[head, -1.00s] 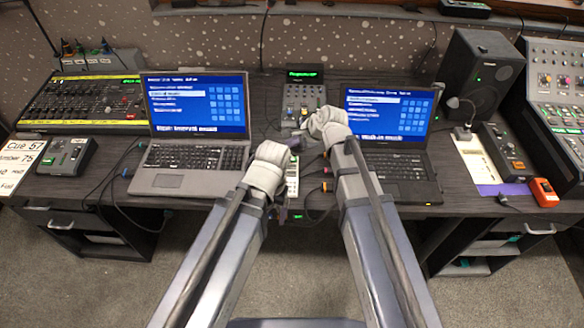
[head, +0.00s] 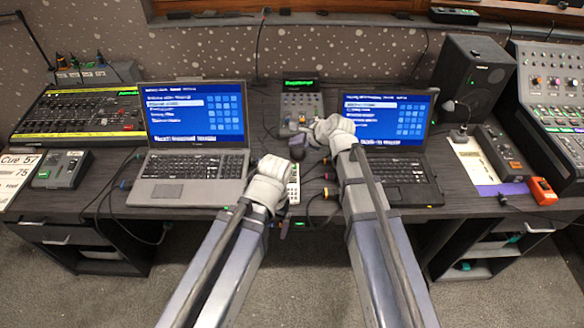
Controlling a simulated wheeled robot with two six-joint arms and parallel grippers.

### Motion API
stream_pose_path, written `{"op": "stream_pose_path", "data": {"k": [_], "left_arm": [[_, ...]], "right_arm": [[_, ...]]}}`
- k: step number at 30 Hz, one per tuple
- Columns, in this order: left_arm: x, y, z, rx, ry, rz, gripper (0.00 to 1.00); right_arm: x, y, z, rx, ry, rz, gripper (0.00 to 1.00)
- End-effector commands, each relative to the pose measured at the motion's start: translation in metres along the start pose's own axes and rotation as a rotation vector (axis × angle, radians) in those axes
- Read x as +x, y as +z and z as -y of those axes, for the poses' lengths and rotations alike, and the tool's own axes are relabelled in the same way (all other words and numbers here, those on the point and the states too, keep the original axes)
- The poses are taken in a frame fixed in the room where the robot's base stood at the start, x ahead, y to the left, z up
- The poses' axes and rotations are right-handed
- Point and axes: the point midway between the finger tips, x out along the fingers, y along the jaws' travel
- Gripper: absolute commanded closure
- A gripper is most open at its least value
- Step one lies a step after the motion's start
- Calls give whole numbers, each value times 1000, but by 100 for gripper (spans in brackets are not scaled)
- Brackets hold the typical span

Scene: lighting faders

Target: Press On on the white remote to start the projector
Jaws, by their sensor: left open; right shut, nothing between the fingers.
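A white remote (head: 294,186) with small buttons lies on the dark desk between the two laptops. My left gripper (head: 294,156) is at the remote's left and far side, and its hand covers part of the remote. It is open, and I cannot tell whether it touches the remote. My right gripper (head: 304,134) is farther back, beyond the remote and in front of the small grey mixer. It is shut and empty, pointing left. The On button cannot be made out at this size. No projector is in view.
A silver laptop (head: 190,165) stands at left and a black laptop (head: 400,168) at right, both with blue screens. The small grey mixer (head: 301,103) is behind my grippers. Cables and plugs lie beside the remote. An orange device (head: 541,190) sits at the right front edge.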

Motion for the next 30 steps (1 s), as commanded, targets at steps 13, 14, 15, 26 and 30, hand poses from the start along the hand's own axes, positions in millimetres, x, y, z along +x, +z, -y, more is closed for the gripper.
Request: {"op": "stream_pose_path", "data": {"k": [13,14,15,26,30], "left_arm": [[62,-4,-6,1,0,0,13],[66,-4,-6,1,0,0,13],[70,-4,-7,1,0,0,13],[78,-5,-7,1,0,0,13],[78,-4,-7,1,0,0,13]], "right_arm": [[44,-32,-32,-1,0,0,100],[46,-34,-34,-1,0,0,100],[49,-36,-36,-1,0,0,100],[55,-40,-40,-1,0,0,100],[54,-40,-40,-1,0,0,100]]}}
